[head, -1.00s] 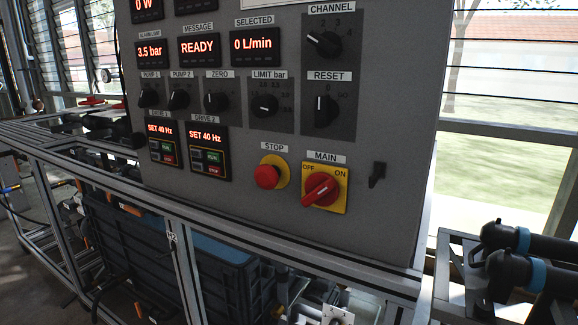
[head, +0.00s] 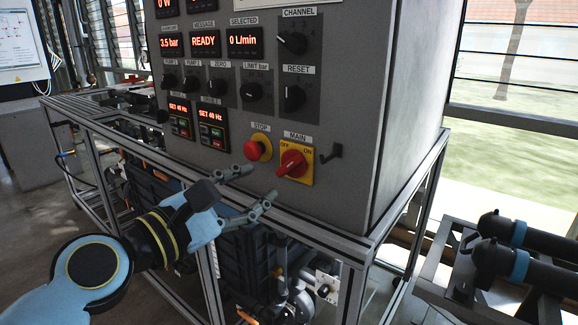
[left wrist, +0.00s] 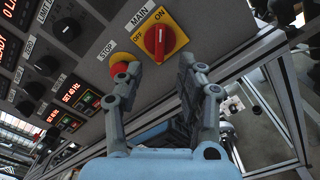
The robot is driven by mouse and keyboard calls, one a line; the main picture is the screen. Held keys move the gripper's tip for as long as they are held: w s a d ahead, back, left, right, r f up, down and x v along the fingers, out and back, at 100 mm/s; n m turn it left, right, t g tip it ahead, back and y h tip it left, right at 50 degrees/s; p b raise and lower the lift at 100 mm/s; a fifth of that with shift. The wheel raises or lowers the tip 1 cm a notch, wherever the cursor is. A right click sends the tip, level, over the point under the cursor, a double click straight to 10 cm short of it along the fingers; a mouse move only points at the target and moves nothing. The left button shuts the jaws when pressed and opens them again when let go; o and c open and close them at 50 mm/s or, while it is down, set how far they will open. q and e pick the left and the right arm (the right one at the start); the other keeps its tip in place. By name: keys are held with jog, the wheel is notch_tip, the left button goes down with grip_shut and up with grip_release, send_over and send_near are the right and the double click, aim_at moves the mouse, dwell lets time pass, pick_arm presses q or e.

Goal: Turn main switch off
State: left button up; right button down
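The main switch (head: 292,163) is a red rotary knob on a yellow plate, low on the grey panel's front. Its grip lies along the diagonal from lower left up to the ON mark. In the left wrist view the knob (left wrist: 159,41) has its grip in line with ON. My left gripper (head: 262,182) is open and empty, just in front of and below left of the knob, apart from it. In the left wrist view its two spread fingers (left wrist: 160,66) point towards the plate, with the knob beyond the gap. My right gripper is not in view.
A red STOP button (head: 253,150) on a yellow round base sits just left of the switch. A small dark handle (head: 331,152) sticks out to the right. The aluminium frame (head: 320,233) runs below the panel. Black pipes (head: 525,262) stand at right.

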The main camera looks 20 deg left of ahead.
aim_at(284, 169)
pick_arm(q)
jog(key=b+x, duration=0.1)
jog(key=x, duration=0.6)
jog(key=shift+w+f, duration=0.15)
jog(key=shift+w, duration=0.05)
jog(key=shift+w+d, duration=0.1)
jog(key=shift+w, duration=0.15)
jog(key=shift+w+d, duration=0.1)
jog(key=shift+w, duration=0.25)
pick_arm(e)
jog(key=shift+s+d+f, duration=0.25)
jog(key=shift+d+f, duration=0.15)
pick_arm(q)
jog(key=shift+c, duration=0.5)
grip_shut()
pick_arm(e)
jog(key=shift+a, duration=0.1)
